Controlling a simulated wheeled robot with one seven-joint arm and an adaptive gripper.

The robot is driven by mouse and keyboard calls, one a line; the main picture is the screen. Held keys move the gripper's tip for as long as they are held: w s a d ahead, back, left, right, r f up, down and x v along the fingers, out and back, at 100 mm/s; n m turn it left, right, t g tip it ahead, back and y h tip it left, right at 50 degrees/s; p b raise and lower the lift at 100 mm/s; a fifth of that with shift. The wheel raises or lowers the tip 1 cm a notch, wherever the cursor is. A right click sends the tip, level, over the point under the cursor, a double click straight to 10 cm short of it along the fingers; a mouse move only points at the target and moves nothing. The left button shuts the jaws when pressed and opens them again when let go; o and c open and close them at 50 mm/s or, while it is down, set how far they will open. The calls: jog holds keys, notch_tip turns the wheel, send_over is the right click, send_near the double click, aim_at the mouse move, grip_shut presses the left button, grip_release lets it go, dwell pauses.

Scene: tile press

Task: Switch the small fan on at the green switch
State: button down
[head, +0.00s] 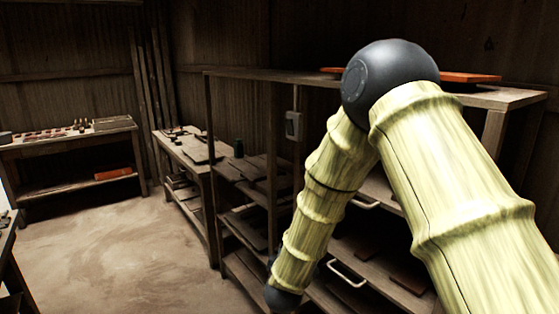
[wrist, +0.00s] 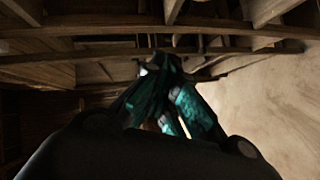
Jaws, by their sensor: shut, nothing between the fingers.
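I can make out neither a small fan nor a green switch in either view. A grey box (head: 293,125) is fixed to an upright post of the shelf unit, left of my arm. I cannot tell whether it is a switch, and no green shows on it. My gripper (wrist: 160,66) shows in the wrist view with dark and teal fingers. The fingers are together and hold nothing. In the head view my arm bends down at the right, and the gripper itself is not visible there.
The shelf unit (head: 250,75) with dark boards and pale drawer handles stands behind my arm. A workbench (head: 190,150) stands left of it, and another table (head: 65,143) is at the back left. An orange box (head: 113,173) lies on its lower shelf. Floor (head: 120,255) is clear at left.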

jog(key=w+a+r+n+t+p, duration=0.1)
jog(key=a+r+p, duration=0.1)
jog(key=r, duration=0.8)
jog(key=w+a+r+n+t+h+p, duration=0.1)
jog(key=r+p, duration=0.3)
jog(key=r, duration=0.7)
jog(key=w+a+r+n+t+h+p, duration=0.1)
jog(key=a+r+p, duration=0.3)
jog(key=r, duration=0.7)
jog(key=shift+w+t, duration=0.3)
jog(key=shift+t, duration=0.1)
jog(key=shift+w, duration=0.1)
jog(key=p, duration=0.4)
send_near(290, 127)
jog(key=w+a+r, duration=0.1)
jog(key=w+a, duration=0.4)
jog(key=shift+w+d+r+p, duration=0.1)
jog(key=shift+w+d+p, duration=0.6)
jog(key=shift+d, duration=0.1)
jog(key=shift+w+d+r+p, duration=0.15)
jog(key=shift+w+d+p, duration=0.45)
jog(key=shift+d, duration=0.25)
jog(key=shift+d+f, duration=0.1)
jog(key=shift+d, duration=0.05)
